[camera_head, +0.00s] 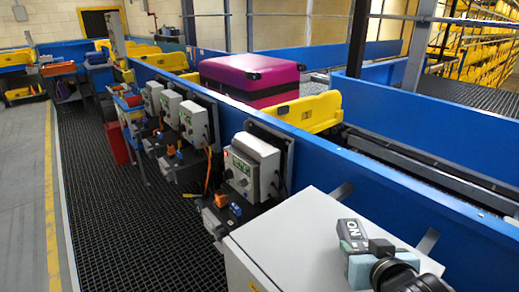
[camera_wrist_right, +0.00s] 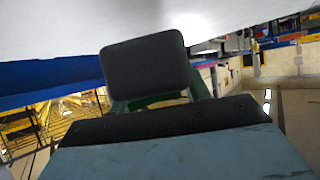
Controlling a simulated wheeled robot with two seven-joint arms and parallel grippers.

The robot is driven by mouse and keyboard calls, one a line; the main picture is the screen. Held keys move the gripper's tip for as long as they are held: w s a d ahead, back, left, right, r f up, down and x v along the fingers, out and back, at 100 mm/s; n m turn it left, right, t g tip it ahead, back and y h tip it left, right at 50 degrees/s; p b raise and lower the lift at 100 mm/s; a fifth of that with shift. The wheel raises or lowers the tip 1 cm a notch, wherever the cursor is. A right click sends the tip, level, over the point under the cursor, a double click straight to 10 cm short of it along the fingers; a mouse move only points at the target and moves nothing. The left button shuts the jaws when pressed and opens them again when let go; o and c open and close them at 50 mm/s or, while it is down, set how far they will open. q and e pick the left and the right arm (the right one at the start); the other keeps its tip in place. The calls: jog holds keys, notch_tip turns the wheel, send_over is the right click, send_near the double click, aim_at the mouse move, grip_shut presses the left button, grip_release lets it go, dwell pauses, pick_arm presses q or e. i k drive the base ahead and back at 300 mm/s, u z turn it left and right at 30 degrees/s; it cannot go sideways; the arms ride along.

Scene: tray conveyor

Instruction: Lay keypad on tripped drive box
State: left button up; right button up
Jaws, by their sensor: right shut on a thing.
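The keypad, a dark slab with light lettering (camera_head: 352,229), is in my right gripper (camera_head: 362,247), above the pale top of a grey cabinet. In the right wrist view, the keypad's plain dark rounded face (camera_wrist_right: 146,70) sits beyond the green fingers of the right gripper (camera_wrist_right: 160,100), which are shut on it. The nearest drive box (camera_head: 250,168) is a light grey unit on the conveyor's side, left of the gripper and apart from it. More drive boxes (camera_head: 193,122) stand farther along. My left gripper is out of view.
The grey cabinet (camera_head: 300,235) fills the near foreground, close below my right gripper. A blue conveyor wall (camera_head: 400,190) runs behind it. A magenta suitcase (camera_head: 250,75) lies on the conveyor. The dark grated walkway (camera_head: 130,245) at left looks clear.

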aim_at(253, 142)
jog(key=z, duration=1)
jog(key=k, duration=0.55)
jog(key=u, duration=1.3)
jog(key=i, duration=2)
